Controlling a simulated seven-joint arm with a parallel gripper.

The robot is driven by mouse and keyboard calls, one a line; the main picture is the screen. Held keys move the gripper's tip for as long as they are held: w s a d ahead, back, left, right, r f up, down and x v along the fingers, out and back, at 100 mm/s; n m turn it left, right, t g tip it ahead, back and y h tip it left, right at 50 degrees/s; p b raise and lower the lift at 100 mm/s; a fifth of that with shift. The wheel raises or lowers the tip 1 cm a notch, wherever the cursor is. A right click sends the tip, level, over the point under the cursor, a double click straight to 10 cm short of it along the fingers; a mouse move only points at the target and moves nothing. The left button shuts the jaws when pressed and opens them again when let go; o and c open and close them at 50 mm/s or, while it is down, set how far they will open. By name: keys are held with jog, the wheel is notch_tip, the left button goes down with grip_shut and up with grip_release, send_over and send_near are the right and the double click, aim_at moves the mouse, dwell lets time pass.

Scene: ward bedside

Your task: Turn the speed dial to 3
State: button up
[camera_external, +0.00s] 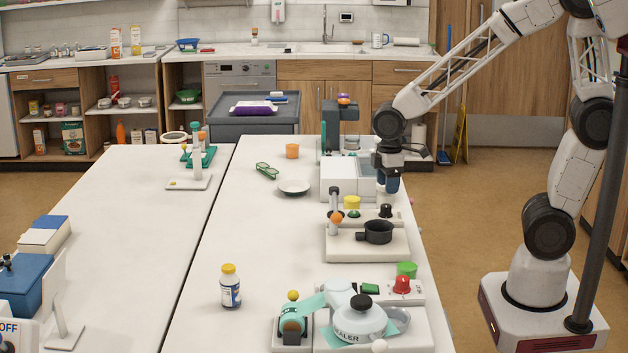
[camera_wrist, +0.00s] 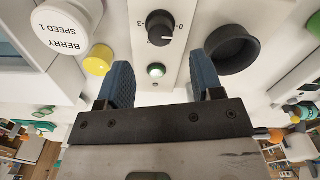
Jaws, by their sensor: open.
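A black dial (camera_wrist: 160,27) with a pale pointer line sits on a white panel in the wrist view. The dial appears to be the black knob (camera_external: 386,210) on the device beside the pot in the external view. My gripper (camera_wrist: 162,80) is open and empty, its blue fingers apart with the dial ahead of them and not touching it. In the external view my gripper (camera_external: 390,184) points down, above and just behind the knob.
A lit green button (camera_wrist: 156,70) sits by the dial. A dark round cup (camera_wrist: 235,48) is close to the right finger; a yellow cap (camera_wrist: 98,60) and a white lid marked "BERRY SPEED 1" (camera_wrist: 66,25) are at left. A black pot (camera_external: 377,232) and a sealer (camera_external: 360,322) stand nearer.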

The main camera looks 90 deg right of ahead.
aim_at(387, 205)
jog(key=shift+f, duration=3.85)
jog(key=c, duration=0.9)
